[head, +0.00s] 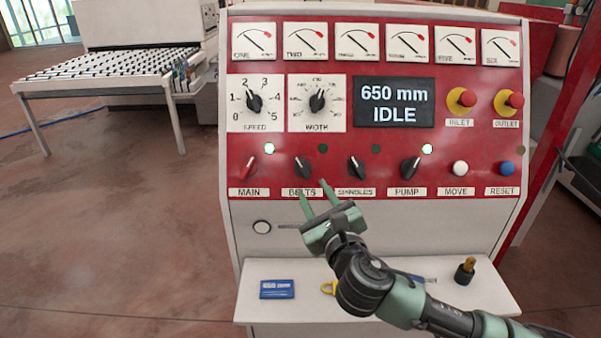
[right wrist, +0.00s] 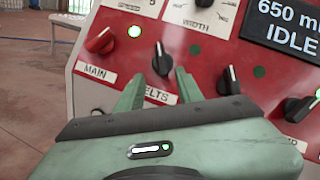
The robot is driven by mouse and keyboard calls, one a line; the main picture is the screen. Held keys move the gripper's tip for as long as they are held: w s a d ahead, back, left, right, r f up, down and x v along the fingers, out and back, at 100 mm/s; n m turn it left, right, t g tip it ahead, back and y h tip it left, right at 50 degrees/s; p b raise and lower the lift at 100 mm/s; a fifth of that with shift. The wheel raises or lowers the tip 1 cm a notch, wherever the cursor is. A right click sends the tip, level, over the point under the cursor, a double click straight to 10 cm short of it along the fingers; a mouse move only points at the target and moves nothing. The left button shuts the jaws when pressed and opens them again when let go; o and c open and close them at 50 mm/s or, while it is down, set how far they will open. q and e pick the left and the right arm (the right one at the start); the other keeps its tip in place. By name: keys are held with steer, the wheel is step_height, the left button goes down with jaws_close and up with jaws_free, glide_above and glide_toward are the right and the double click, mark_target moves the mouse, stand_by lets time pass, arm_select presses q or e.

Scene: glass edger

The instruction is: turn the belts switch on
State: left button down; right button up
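The belts switch (head: 303,167) is a black knob on the red panel, above the BELTS label (head: 302,192). Its pointer tilts to the upper left, and the lamp (head: 323,148) at its upper right is dark. My right gripper (head: 313,188) is open, its two green fingers pointing up at the panel just below the knob. In the right wrist view the belts switch (right wrist: 162,60) appears between and just beyond the fingertips (right wrist: 160,74), with no clear contact. The fingers partly cover the label. My left gripper is not in view.
The red main switch (head: 247,167) is left of belts, with a lit lamp. The spindles switch (head: 357,167) is right, lamp dark; the pump switch (head: 410,167) has a lit lamp. The display (head: 394,102) reads 650 mm IDLE. A shelf (head: 262,309) juts out below.

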mark_target(304, 171)
steer(key=p+x, duration=0.1)
steer(key=x, duration=0.2)
steer(key=p+x, duration=0.1)
steer(key=x, duration=0.3)
steer(key=shift+w+r, duration=0.25)
steer(key=shift+w, duration=0.05)
jaws_close()
